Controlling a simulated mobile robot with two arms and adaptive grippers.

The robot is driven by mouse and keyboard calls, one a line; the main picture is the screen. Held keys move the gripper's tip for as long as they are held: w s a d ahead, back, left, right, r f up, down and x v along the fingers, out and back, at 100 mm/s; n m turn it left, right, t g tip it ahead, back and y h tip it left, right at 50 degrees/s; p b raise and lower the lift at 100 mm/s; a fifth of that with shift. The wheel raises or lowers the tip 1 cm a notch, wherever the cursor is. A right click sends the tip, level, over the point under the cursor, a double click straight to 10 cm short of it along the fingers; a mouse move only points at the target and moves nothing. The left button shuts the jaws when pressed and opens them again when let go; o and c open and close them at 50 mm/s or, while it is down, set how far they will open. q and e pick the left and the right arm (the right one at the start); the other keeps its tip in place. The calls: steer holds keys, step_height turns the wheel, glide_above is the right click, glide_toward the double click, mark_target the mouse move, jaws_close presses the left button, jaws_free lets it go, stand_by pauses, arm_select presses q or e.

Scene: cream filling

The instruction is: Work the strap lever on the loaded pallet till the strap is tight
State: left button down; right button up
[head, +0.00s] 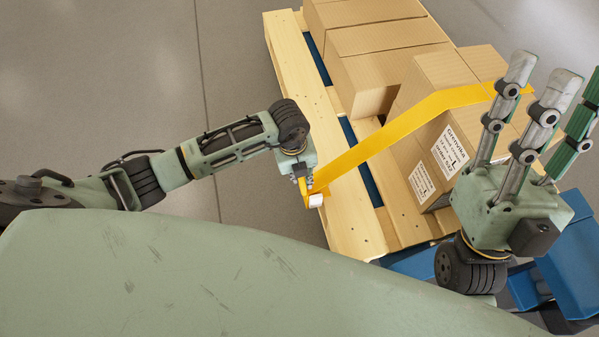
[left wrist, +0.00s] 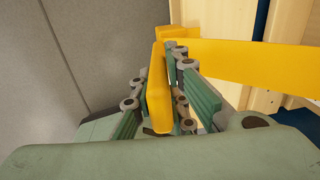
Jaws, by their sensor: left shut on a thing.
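The loaded pallet (head: 345,215) stands right of centre in the head view, with brown cartons (head: 385,65) on it. A yellow strap (head: 400,127) runs over the cartons and down to the pallet's left edge. It also shows in the left wrist view (left wrist: 250,63). My left gripper (head: 303,182) is at the strap's lower end, shut on the yellow strap lever (left wrist: 158,95). The lever lies between its green finger pads. The head view mostly hides the lever behind the gripper. My right gripper (head: 540,100) is open and empty, fingers spread upward, in front of the cartons.
A small white piece (head: 316,201) shows beside the lever at the pallet edge. Blue parts (head: 567,260) are at the lower right, behind my right arm. The grey floor (head: 110,75) left of the pallet is clear.

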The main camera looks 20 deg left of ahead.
arm_select(q)
steer(key=c, duration=1.6)
jaws_free()
steer(key=shift+s, duration=0.1)
steer(key=shift+c, duration=0.2)
step_height(320, 180, up, 10)
steer(key=shift+f, duration=0.1)
